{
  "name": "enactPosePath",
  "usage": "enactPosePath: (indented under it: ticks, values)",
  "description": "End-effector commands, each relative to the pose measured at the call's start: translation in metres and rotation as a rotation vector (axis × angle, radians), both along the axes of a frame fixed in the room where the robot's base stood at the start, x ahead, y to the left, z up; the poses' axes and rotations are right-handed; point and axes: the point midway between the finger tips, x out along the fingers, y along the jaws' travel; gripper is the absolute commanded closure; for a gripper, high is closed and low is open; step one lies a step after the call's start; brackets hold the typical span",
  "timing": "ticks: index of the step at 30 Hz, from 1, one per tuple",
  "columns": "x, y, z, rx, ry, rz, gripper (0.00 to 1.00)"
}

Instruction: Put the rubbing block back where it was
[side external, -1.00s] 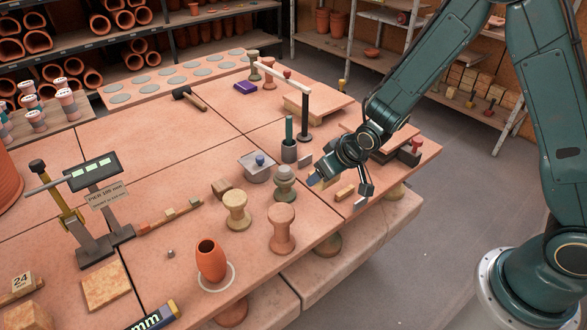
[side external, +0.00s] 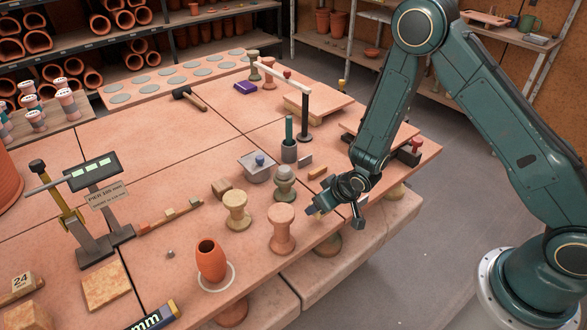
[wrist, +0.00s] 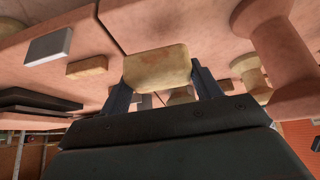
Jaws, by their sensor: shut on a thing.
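My gripper (side external: 334,212) is over the front right part of the table, right of the terracotta pedestal (side external: 282,229). In the wrist view my gripper (wrist: 163,92) is shut on a pale yellowish block with reddish smudges, which I take to be the rubbing block (wrist: 157,66). One finger is at each end of it. The held block is hard to make out in the side view. I cannot tell whether it touches the table.
A grey block (side external: 305,161) and a small tan bar (side external: 318,172) lie behind my gripper. The grey-green pedestal (side external: 284,184) and a cup with a green stick (side external: 289,150) stand to the left. The table's front edge is close.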

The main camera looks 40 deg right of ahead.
Motion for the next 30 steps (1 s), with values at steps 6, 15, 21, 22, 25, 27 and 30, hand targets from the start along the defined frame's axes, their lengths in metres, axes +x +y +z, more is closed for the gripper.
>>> enactPosePath:
  ticks: [6,15,21,22,25,27,30]
  values:
    - [0.0,0.0,-0.007,0.0,0.001,0.0,0.55]
    - [0.0,0.0,-0.033,0.0,0.001,0.0,0.55]
    - [0.0,0.0,-0.038,0.0,-0.001,0.0,0.55]
    - [0.0,0.0,-0.038,0.0,-0.001,0.0,0.55]
    - [0.0,0.0,-0.038,0.0,-0.001,0.0,0.55]
    - [0.0,0.0,-0.038,0.0,-0.001,0.0,0.55]
    - [0.0,0.0,-0.04,0.0,0.0,0.0,0.55]
